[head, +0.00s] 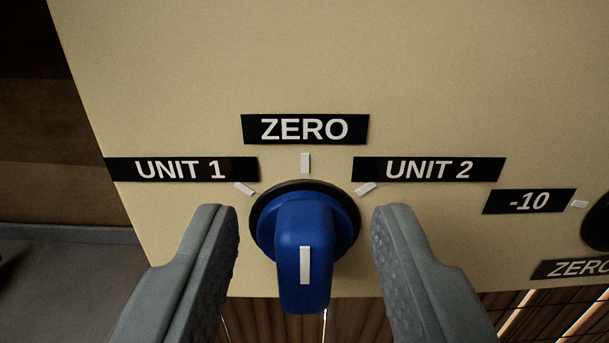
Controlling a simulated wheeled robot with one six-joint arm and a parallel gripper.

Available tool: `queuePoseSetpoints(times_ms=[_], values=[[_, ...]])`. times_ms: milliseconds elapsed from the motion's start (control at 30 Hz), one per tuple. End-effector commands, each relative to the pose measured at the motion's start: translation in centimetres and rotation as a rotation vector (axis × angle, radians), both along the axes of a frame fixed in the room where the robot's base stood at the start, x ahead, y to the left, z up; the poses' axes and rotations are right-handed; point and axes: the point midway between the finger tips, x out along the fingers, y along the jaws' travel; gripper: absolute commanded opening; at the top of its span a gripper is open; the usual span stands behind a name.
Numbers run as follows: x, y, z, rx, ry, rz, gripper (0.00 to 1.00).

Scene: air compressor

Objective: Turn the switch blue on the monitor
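The blue switch (304,230) is a round knob with a raised grip on a cream panel, in the lower middle of the head view. The white line on its grip is vertical and lines up with the white tick below the ZERO label (305,129). The UNIT 1 label (181,169) is at its upper left and the UNIT 2 label (429,169) at its upper right, each with a slanted tick. My gripper (305,222) is open, with one grey finger on each side of the knob. Gaps show between both fingers and the knob.
The cream monitor panel (330,60) fills most of the view. At the right edge are a -10 label (529,201), a second ZERO label (575,268) and part of a dark knob (598,225). Brown slats show below the panel. A dark wall and grey floor are at left.

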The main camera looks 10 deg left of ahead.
Motion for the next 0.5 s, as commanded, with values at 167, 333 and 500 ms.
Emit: queuePoseSetpoints(times_ms=[167,333,500], values=[[0.85,0.17,0.04,0.0,-0.001,0.0,0.4],[0.93,0.18,0.04,0.0,0.0,0.0,0.4],[0.91,0.17,0.02,0.0,0.0,0.0,0.26]])
